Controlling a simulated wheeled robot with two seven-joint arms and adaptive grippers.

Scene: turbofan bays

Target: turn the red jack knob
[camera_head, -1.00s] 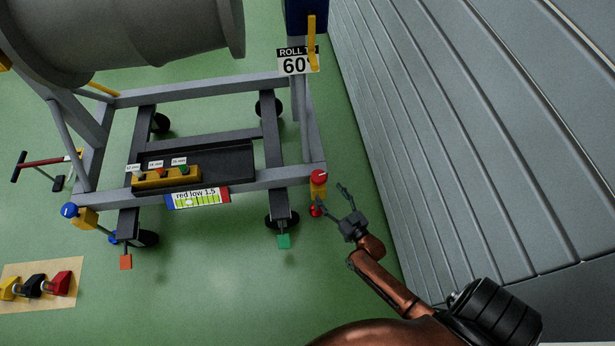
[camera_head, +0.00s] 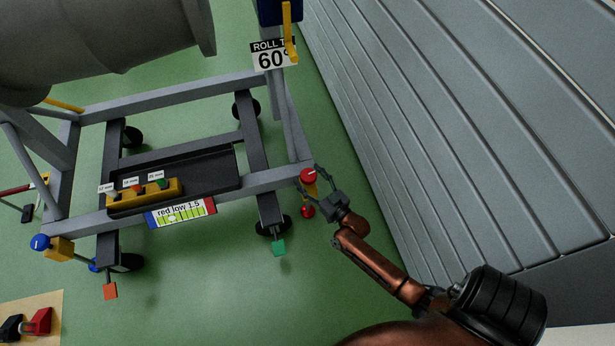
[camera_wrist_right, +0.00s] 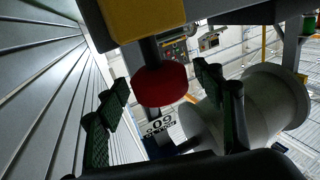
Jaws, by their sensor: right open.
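The red jack knob (camera_head: 308,175) sits on a yellow block (camera_head: 311,188) at the near right corner of the grey stand in the head view. A smaller red ball-like part (camera_head: 307,212) shows below it. My right gripper (camera_head: 314,184) is open at this corner, its fingers reaching around the knob. In the right wrist view the red knob (camera_wrist_right: 160,84) lies between the two spread dark fingers (camera_wrist_right: 162,82), with gaps on both sides. I cannot tell whether either finger touches it. My left gripper is out of view.
A grey ribbed wall (camera_head: 450,130) rises close to the right of my arm. The stand (camera_head: 180,92) carries a large grey cylinder (camera_head: 110,40), a black tray (camera_head: 215,172) and a "red low 1.5" label (camera_head: 181,212). A blue knob (camera_head: 40,242) is at its left corner.

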